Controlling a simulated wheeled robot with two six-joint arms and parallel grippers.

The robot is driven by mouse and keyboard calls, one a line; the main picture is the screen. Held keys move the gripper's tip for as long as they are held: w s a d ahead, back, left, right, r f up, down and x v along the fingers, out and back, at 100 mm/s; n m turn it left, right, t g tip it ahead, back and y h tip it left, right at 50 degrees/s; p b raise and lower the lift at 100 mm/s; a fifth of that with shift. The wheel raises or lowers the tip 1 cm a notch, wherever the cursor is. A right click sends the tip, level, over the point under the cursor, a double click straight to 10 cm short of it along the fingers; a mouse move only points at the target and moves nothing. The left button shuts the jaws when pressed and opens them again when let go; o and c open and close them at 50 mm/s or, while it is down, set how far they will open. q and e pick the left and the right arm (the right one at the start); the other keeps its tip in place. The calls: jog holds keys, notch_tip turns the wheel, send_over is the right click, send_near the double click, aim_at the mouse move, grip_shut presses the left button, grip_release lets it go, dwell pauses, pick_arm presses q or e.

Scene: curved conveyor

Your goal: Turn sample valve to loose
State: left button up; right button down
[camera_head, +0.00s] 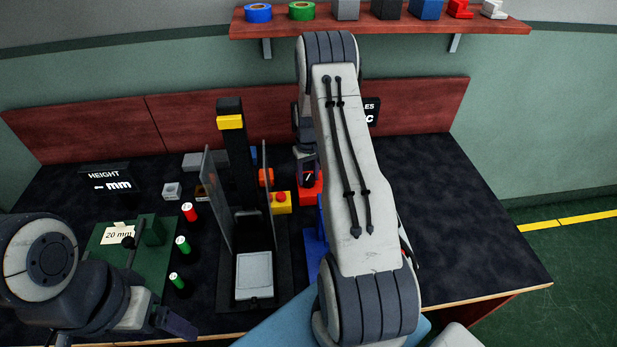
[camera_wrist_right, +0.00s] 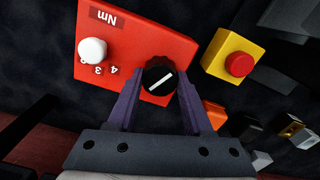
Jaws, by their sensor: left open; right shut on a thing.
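A black round knob (camera_wrist_right: 160,79) with a white pointer line sits at the edge of a red box (camera_wrist_right: 150,38) in the right wrist view. My right gripper (camera_wrist_right: 157,84) is shut on this knob, one purple finger on each side. The pointer line runs diagonally, lower left to upper right. No label reading "loose" or "sample valve" is legible. In the head view the red box (camera_head: 313,192) is partly hidden by my right arm. My left gripper (camera_head: 176,324) is open and empty at the lower left, near the table's front edge.
A white knob (camera_wrist_right: 92,50) with numbers sits on the red box. A yellow box with a red button (camera_head: 281,201) stands close beside it. A tall black stand (camera_head: 236,160) with side panels is left of these. Red and green cylinders (camera_head: 182,244) stand further left. The table's right side is clear.

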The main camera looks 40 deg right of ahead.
aim_at(308, 177)
jog(key=n, duration=0.5)
jog(key=shift+r+n+b, duration=0.1)
jog(key=shift+n+b, duration=0.2)
jog(key=shift+b, duration=0.05)
dwell(0.4)
jog(key=shift+c, duration=1.5)
grip_release()
notch_tip(308, 177, up, 10)
jog(key=b, duration=0.1)
jog(key=shift+r, duration=0.2)
